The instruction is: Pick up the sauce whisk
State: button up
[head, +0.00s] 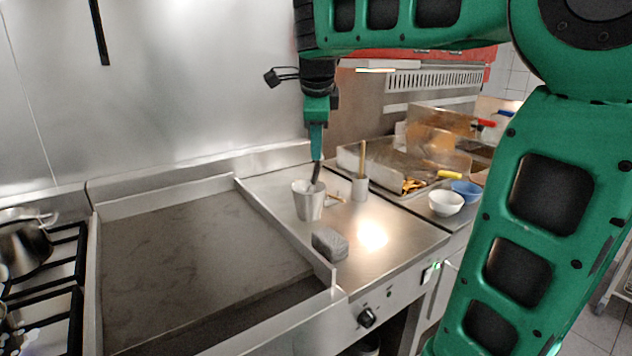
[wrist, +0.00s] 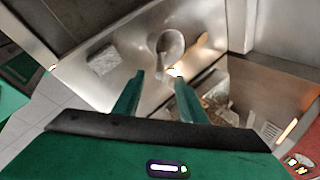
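I cannot pick out the sauce whisk with certainty. A metal cup (head: 308,203) stands on the steel counter, with a dark slender shape (head: 316,173) at its mouth, which may be a handle or a fingertip. A smaller pale cup (head: 360,189) behind it holds an upright wooden handle (head: 362,158). A small light-brown item (head: 336,197) lies between the cups. My gripper (head: 317,155) points down above the metal cup. In the wrist view my gripper (wrist: 160,77) has its fingers apart with nothing seen held; a round metal cup (wrist: 169,44) shows beyond them.
A grey block (head: 330,243) lies on the counter in front of the cup; a raised griddle edge (head: 285,232) runs to the left. White (head: 446,203) and blue (head: 466,191) bowls and a metal tray (head: 390,193) stand at right. The counter's front right is clear.

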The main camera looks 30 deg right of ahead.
aim_at(318, 172)
jog(key=x, duration=0.9)
jog(key=shift+d+f, duration=0.2)
jog(key=shift+d, duration=0.15)
grip_shut()
